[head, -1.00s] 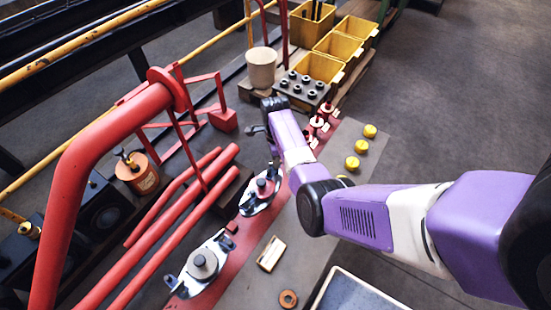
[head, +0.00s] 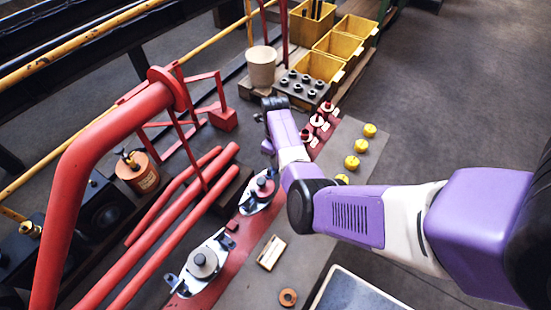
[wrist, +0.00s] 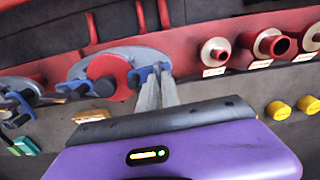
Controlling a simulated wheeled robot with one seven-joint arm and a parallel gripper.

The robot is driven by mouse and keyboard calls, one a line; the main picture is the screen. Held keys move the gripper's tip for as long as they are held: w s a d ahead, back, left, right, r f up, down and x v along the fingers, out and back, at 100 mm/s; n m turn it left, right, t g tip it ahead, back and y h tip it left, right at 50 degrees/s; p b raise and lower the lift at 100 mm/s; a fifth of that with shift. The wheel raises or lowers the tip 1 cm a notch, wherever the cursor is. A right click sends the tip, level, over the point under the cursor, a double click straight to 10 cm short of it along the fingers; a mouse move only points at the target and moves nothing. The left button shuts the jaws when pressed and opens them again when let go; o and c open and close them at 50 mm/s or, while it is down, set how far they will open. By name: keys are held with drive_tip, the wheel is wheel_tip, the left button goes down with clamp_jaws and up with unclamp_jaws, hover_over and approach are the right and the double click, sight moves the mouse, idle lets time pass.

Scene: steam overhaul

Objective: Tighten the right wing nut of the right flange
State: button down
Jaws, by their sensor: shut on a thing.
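The right flange (head: 258,194) is a pale metal plate with a red centre, on the red strip beside the pipes. It also shows in the wrist view, with its red disc (wrist: 108,74) in the middle. Its right wing nut (wrist: 151,72) is blue and stands at the right edge of the plate. My gripper (wrist: 158,88) is shut on this wing nut, its pale fingers coming down over it. Its other blue wing nut (wrist: 82,88) is at the left of the plate. In the head view my arm mostly hides the gripper and the held nut.
The left flange (head: 203,263) has a grey centre. Red pipes (head: 170,230) run along the left. Red fittings (head: 318,121) with white tags and several yellow caps (head: 352,162) lie to the right.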

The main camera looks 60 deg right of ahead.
drive_tip(key=shift+m, duration=0.3)
idle(0.4)
drive_tip(key=c, duration=1.6)
unclamp_jaws()
drive_tip(key=shift+o, duration=0.2)
drive_tip(key=shift+r, duration=3.95)
